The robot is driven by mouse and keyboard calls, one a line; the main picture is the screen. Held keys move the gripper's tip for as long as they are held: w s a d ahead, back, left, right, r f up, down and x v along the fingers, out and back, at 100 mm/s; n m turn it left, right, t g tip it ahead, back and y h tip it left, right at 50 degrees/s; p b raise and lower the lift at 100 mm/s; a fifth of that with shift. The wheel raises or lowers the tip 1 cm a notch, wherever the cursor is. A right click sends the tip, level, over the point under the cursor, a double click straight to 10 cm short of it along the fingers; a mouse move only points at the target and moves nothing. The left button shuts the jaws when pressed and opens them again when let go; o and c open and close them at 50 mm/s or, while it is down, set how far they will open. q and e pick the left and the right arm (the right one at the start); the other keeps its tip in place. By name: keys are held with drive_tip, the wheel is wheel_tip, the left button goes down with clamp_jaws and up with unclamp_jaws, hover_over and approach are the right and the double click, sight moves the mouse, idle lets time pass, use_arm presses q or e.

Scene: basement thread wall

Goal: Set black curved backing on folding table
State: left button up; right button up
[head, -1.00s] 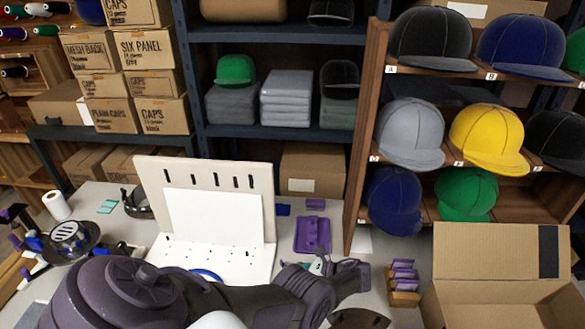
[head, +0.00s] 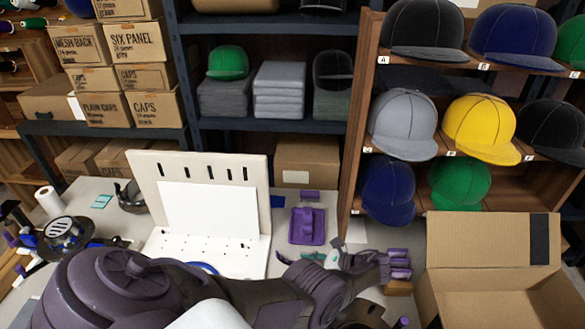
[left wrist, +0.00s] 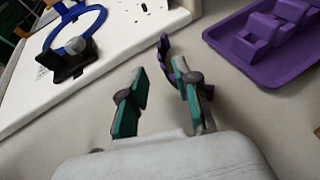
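A dark curved strip (left wrist: 163,46) lies by my left fingertips in the left wrist view, passing behind the right-hand finger. It also shows as a small dark curve (head: 284,257) in the head view. Another black curved band (head: 130,196) sits at the table's back left. I cannot tell for certain which is the backing. My left gripper (left wrist: 160,98) has teal pads standing apart, low over the pale table (head: 92,215). Nothing is clearly gripped between them. I cannot make out my right gripper in either view.
A white pegboard stand (head: 200,165) with a blue ring (left wrist: 75,30) is beside the gripper. A purple tray (head: 307,226) is behind it. Purple clips (head: 399,262) and an open cardboard box (head: 492,238) are at right. Cap shelves stand behind.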

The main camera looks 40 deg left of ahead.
use_arm(q)
drive_tip(key=shift+v, duration=2.75)
